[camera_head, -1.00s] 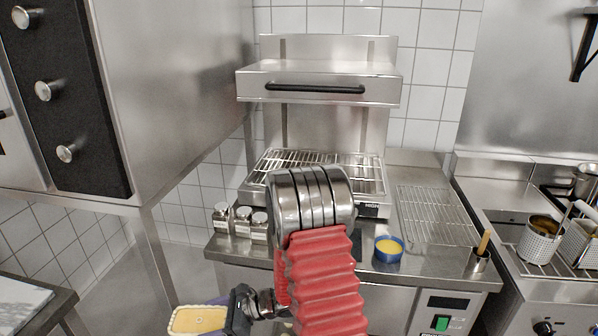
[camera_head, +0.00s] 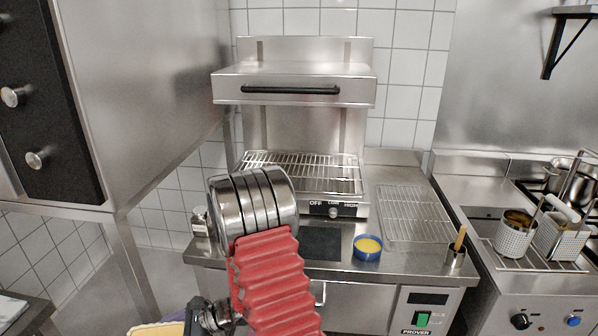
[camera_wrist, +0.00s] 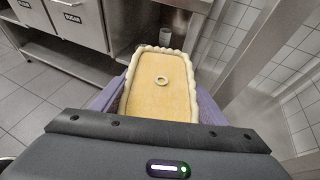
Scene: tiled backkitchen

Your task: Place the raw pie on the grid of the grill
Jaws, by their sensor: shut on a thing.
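The raw pie (camera_wrist: 160,90) is a pale yellow rectangle with a crimped crust rim and a small dough ring on top. It sits between the purple pads of my gripper (camera_wrist: 160,105) in the wrist view, held in the air above the floor. In the head view only a corner of the pie (camera_head: 158,328) shows at the bottom edge, beside my wrist. The grill (camera_head: 295,72) stands on the counter against the tiled wall, its hood raised above the wire grid (camera_head: 310,172). The grid looks empty, with its left front part hidden behind my arm.
A blue bowl (camera_head: 367,248) with yellow content stands on the counter right of my arm. A wire rack (camera_head: 415,214) lies right of the grill. A steel cabinet (camera_head: 150,90) stands close on the left.

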